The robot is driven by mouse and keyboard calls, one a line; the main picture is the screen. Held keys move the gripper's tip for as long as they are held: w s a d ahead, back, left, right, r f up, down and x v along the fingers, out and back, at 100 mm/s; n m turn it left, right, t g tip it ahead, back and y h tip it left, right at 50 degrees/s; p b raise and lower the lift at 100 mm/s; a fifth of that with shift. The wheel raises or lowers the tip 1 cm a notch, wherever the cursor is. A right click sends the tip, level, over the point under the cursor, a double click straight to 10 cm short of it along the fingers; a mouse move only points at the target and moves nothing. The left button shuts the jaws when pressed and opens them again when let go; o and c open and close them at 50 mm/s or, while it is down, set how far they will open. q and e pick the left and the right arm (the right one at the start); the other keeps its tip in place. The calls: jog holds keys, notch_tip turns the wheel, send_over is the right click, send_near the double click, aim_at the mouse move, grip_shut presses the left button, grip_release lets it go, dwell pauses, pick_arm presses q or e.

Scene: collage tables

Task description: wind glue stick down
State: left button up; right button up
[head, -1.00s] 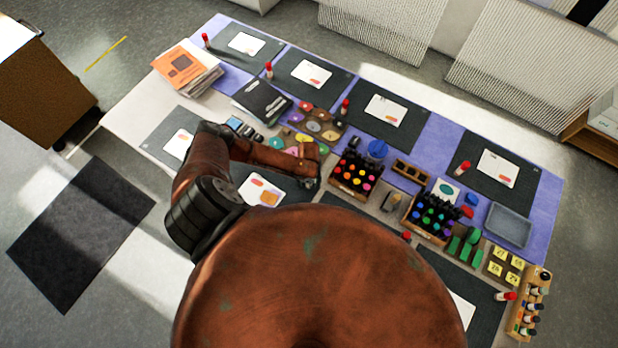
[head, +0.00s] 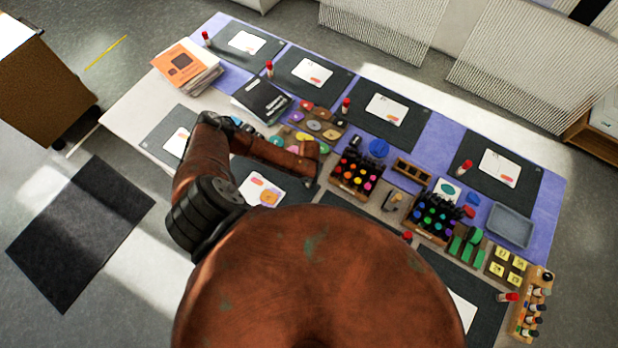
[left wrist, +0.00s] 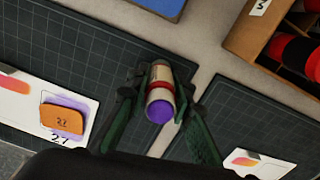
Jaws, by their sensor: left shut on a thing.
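The glue stick (left wrist: 160,88) shows in the left wrist view, with a pale body, a red band and its purple end facing the camera. My left gripper (left wrist: 158,104) is shut on it, with a dark green finger on each side. The stick is over the strip between two dark mats. In the head view, my left gripper (head: 310,170) is over the near mats by the marker box, and the glue stick cannot be made out there. My right gripper is not in view.
A card with an orange piece on purple (left wrist: 62,118) lies on the left mat in the wrist view. A wooden box of markers (head: 356,174) stands right of the gripper. Black folders (head: 262,100) lie beyond my arm. Red-topped sticks stand about the table, one by a far mat (head: 346,104).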

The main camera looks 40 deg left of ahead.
pick_arm(q)
jog(key=shift+c, duration=1)
